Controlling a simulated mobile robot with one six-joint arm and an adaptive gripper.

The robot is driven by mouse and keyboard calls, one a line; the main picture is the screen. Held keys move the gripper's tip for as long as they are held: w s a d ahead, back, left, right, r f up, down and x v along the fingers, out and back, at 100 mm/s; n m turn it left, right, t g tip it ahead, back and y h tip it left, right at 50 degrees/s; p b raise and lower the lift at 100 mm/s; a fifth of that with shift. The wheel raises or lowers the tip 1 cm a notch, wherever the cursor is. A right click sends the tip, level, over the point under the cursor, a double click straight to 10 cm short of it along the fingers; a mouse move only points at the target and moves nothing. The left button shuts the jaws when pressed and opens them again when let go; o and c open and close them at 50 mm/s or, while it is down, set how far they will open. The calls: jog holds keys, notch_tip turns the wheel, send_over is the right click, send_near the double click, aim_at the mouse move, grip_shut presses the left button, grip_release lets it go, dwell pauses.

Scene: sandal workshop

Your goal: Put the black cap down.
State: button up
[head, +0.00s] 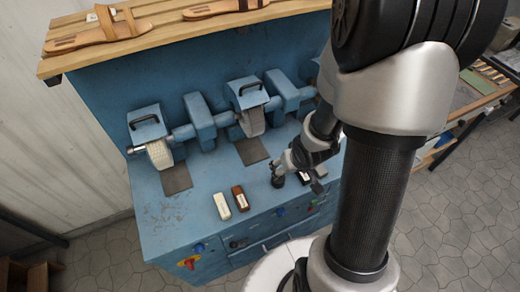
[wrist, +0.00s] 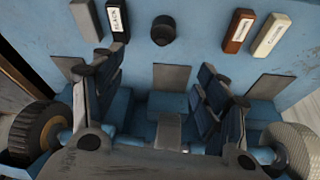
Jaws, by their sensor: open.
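The black cap (wrist: 163,30) is a small round dark piece standing on the blue machine top in the wrist view, between a black labelled block and a brown one. In the head view it shows as a dark spot (head: 277,182) just below one finger of my gripper. My gripper (wrist: 158,85) is open, with its fingers spread wide at left and right and nothing between them. In the wrist view the cap lies beyond the fingertips, apart from both. In the head view my gripper (head: 298,176) is low over the machine top, and my arm hides part of the scene.
A cream block (head: 221,206) and a brown block (head: 240,198) lie left of the cap. A black labelled block (wrist: 117,18) and a grey block (wrist: 85,20) lie on its other side. Grinding wheels (head: 159,154) stand behind. A wooden shelf (head: 150,35) holds sandals.

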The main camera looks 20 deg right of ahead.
jog(key=b, duration=0.6)
send_over(282, 183)
notch_tip(282, 183, down, 11)
jog(key=shift+f, duration=0.1)
jog(key=shift+a+b+x, duration=0.15)
jog(key=shift+b+x, duration=0.45)
jog(key=shift+x, duration=0.75)
jog(key=shift+a+b+x, duration=0.2)
jog(key=shift+b+x, duration=0.35)
jog(key=shift+x, duration=0.8)
jog(key=shift+c, duration=0.4)
jog(key=c, duration=1)
